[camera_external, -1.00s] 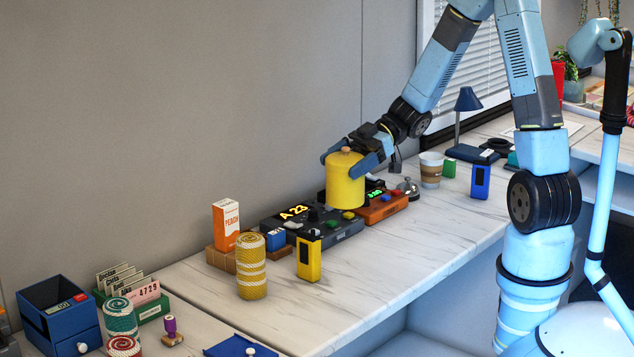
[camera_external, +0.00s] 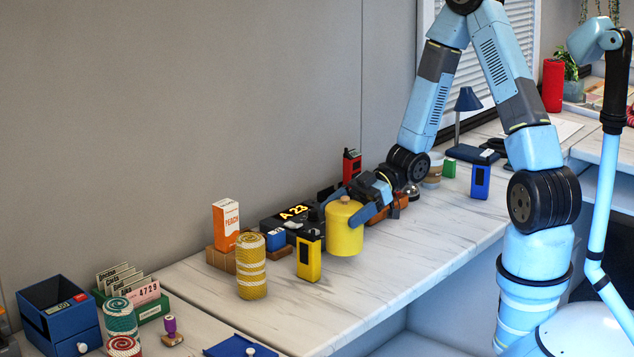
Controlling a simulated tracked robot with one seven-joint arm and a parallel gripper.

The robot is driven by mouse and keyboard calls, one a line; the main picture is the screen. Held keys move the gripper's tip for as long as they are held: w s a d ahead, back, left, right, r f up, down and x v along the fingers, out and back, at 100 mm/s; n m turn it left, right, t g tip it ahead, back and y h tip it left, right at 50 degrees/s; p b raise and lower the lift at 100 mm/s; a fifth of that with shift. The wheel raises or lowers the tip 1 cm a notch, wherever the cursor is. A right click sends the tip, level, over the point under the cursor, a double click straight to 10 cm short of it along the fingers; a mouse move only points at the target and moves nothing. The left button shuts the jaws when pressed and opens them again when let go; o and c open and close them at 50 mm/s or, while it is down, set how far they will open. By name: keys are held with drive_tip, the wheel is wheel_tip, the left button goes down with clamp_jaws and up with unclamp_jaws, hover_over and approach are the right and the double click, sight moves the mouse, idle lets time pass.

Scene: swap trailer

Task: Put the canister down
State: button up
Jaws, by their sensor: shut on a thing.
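The yellow canister (camera_external: 343,232) with a tan knob on its lid is upright near the middle of the white marbled counter (camera_external: 400,262). My gripper (camera_external: 347,212) reaches in from the upper right and is shut around the canister's upper part. The canister's base is at or just above the counter top; I cannot tell whether it touches.
A yellow patterned roll (camera_external: 251,268) and an orange-and-white carton (camera_external: 226,225) stand to the left. A red handheld device (camera_external: 352,165) stands behind my gripper. A blue device (camera_external: 480,182) and a paper cup (camera_external: 433,170) are to the right. The counter right of the canister is clear.

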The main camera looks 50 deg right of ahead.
sight(331, 238)
drive_tip(key=shift+f, duration=2.15)
drive_tip(key=o, duration=1.1)
drive_tip(key=shift+f, duration=0.1)
